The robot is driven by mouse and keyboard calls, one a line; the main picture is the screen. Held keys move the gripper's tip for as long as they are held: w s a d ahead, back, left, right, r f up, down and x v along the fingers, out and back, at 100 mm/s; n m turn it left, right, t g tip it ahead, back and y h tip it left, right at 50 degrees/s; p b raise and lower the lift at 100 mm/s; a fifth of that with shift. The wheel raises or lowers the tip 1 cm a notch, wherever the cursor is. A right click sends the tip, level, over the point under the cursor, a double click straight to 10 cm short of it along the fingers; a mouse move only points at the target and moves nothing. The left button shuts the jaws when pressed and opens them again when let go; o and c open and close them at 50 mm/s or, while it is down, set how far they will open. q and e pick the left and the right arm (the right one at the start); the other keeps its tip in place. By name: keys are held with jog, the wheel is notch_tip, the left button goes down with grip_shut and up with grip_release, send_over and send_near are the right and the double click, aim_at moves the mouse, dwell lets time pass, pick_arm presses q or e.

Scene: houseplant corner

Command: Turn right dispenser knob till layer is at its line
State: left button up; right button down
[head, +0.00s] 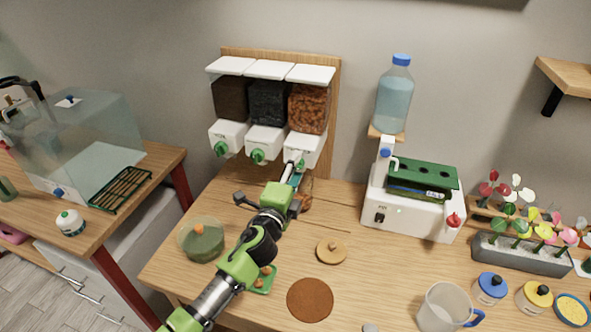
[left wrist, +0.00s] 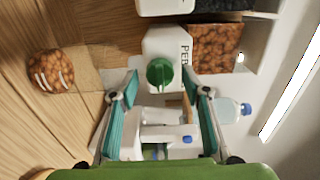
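The right dispenser (head: 308,107) on the wooden board holds orange-brown pebbles; its white spout is partly covered by my left gripper (head: 292,172) in the head view. Its green knob (left wrist: 160,74) shows in the left wrist view on the white spout, which bears partly visible lettering. My left gripper is open, its two teal fingers on either side of the knob with a gap on each side. Whether the fingertips reach past the knob is hard to tell. A jar of pebbles (left wrist: 50,70) stands below the spout, mostly hidden behind the gripper in the head view. My right gripper is not in view.
Two more dispensers with green knobs (head: 221,149) (head: 258,156) hang to the left. A white machine (head: 411,207) with a water bottle (head: 394,97) stands to the right. A green-filled bowl (head: 203,240), a wooden lid (head: 331,251) and a brown disc (head: 310,300) lie in front.

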pick_arm(q)
jog(key=v, duration=1.2)
dwell(0.5)
